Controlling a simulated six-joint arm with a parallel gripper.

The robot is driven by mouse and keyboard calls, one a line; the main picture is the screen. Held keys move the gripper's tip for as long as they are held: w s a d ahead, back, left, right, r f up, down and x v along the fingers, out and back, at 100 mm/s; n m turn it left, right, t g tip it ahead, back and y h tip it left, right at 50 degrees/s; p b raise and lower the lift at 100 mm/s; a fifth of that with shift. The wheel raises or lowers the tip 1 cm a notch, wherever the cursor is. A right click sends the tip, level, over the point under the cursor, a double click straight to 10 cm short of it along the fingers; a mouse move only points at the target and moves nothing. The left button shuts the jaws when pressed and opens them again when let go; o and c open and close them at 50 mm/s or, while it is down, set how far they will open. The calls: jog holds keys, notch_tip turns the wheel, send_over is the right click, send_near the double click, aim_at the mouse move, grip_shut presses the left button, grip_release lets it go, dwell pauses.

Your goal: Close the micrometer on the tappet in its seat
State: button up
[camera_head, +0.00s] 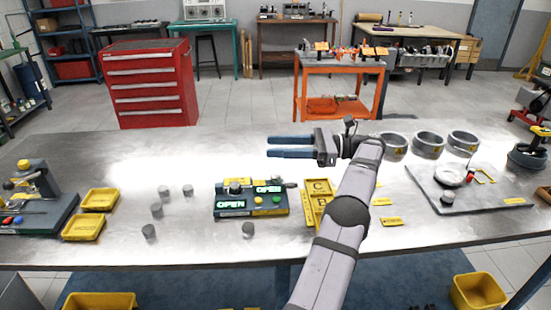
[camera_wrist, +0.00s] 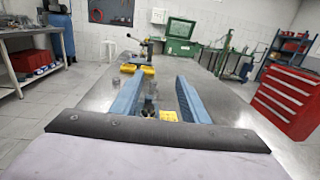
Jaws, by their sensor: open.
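Yellow trays (camera_head: 83,228) and a small press (camera_head: 40,185) are at the left. A yellow lettered tray (camera_head: 318,187) is right of the fixture, partly behind my arm. Grey rings (camera_head: 429,143) and a grey plate (camera_head: 455,200) lie at the right. The bench between trays and cylinders is clear.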

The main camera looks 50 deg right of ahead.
aim_at(275, 175)
jog(key=s+r+m+t+h+b, duration=0.25)
jog(key=s+r+m, duration=0.2)
jog(key=s, duration=0.35)
jog(key=f+m+h, duration=0.1)
jog(key=f+h, duration=0.1)
jog(key=f, duration=0.2)
jog(key=w+f+m+t+h, duration=0.1)
jog(key=f+h, duration=0.1)
jog(key=f, duration=0.3)
jog(key=f+m+t+h+p, duration=0.1)
jog(key=f+h, duration=0.2)
jog(key=f, duration=0.2)
jog(key=shift+w+a+m, duration=0.2)
jog(key=shift+m, duration=0.15)
jog(key=shift+d+f+n+h, duration=0.2)
jog(key=shift+d+n+h, duration=0.05)
jog(key=shift+n, duration=0.35)
jog(key=shift+w, duration=0.1)
jog(key=shift+w+a+p, duration=0.2)
jog(key=shift+w+p, duration=0.15)
jog(key=shift+w, duration=1.45)
jog(key=shift+w+a+p, duration=0.15)
jog(key=shift+w+p, duration=0.15)
jog(key=shift+w, duration=1.5)
grip_shut()
